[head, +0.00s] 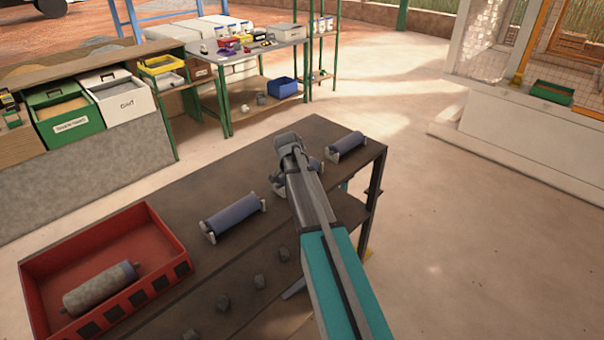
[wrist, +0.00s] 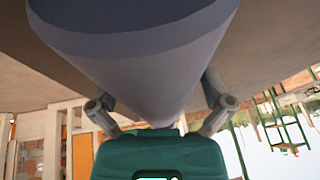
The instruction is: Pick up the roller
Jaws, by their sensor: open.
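A blue-grey roller (wrist: 140,60) fills the upper middle of the wrist view, very close to the camera. The fingers of my gripper (wrist: 162,105) stand open, one on each side of it; I cannot tell whether they touch it. In the head view my arm covers most of the roller under it (head: 316,165). Two more blue-grey rollers rest on end brackets on the dark bench, one nearer (head: 234,217) and one at the far end (head: 348,145). A lighter grey roller (head: 98,289) lies in the red tray (head: 162,229) at the left.
The dark bench (head: 160,195) has bare top between the tray and the nearer roller. Behind stand a green-framed table (head: 270,50) and labelled bins (head: 68,115). The floor at the right is clear.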

